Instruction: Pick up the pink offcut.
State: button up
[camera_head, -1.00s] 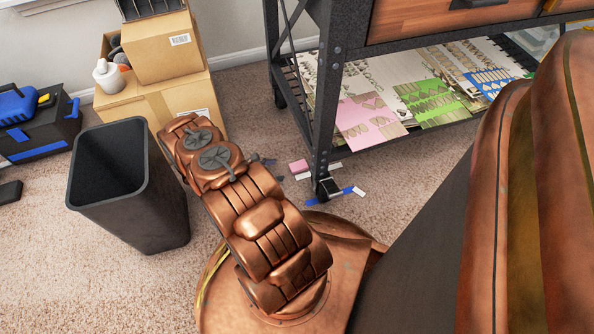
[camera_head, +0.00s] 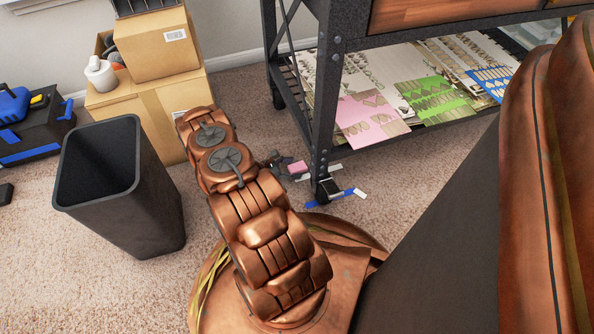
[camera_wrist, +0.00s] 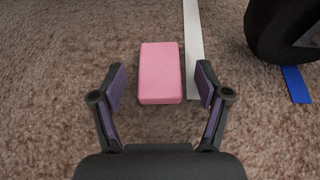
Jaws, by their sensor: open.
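The pink offcut (camera_wrist: 160,72) is a small rectangular block lying flat on the carpet. In the wrist view it sits just ahead of my gripper (camera_wrist: 161,86), roughly centred between the two fingers. The fingers stand apart with carpet showing between them, and the near end of the offcut reaches about level with their tips. In the head view the offcut (camera_head: 298,166) shows as a small pink patch close to my gripper (camera_head: 281,167), beside the table leg. My arm hides part of the gripper there.
A white strip (camera_wrist: 193,45) lies just right of the offcut. A dark table foot (camera_wrist: 275,30) and a blue strip (camera_wrist: 296,84) are farther right. A black bin (camera_head: 120,200) and cardboard boxes (camera_head: 150,98) stand left of my arm. Patterned sheets (camera_head: 365,112) lie on the table's low shelf.

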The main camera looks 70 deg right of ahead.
jog(key=c, duration=1.2)
